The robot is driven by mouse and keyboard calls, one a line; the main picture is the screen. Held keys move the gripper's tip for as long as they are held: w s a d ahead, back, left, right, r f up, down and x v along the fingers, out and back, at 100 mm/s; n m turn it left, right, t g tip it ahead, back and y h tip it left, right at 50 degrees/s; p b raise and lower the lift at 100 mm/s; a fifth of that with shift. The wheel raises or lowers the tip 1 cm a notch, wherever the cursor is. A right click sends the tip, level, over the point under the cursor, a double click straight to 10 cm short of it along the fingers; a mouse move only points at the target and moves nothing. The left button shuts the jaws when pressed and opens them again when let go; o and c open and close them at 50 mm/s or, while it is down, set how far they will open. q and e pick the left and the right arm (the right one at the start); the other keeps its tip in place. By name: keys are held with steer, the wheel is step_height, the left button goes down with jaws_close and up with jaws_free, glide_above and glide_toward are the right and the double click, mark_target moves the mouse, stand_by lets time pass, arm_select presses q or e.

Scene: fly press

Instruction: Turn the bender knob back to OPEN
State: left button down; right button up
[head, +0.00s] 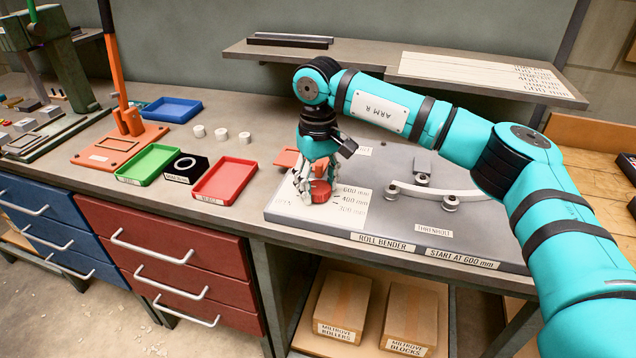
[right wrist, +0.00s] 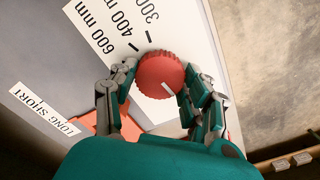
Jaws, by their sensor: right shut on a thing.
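The red bender knob (head: 320,190) stands on the white dial plate at the left end of the roll bender (head: 440,215). In the right wrist view the knob (right wrist: 158,70) has a ribbed edge. A short white mark on it lies on the side away from the 600, 400 and 300 mm labels. My right gripper (head: 318,180) points down over the knob, and its fingers (right wrist: 160,88) are shut on both sides of it. An OPEN label (head: 279,203) is faint left of the knob in the head view. My left gripper is not in view.
A red tray (head: 224,181), a green tray (head: 148,165) and a black block with a ring (head: 186,167) stand left of the bender. A shelf (head: 400,68) runs behind it. My right arm spans above the bender plate.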

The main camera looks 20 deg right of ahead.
mark_target(318, 187)
steer(key=shift+r, duration=0.1)
stand_by(0.3)
steer(key=o, duration=1.2)
step_height(318, 187, up, 12)
steer(key=shift+f, duration=0.1)
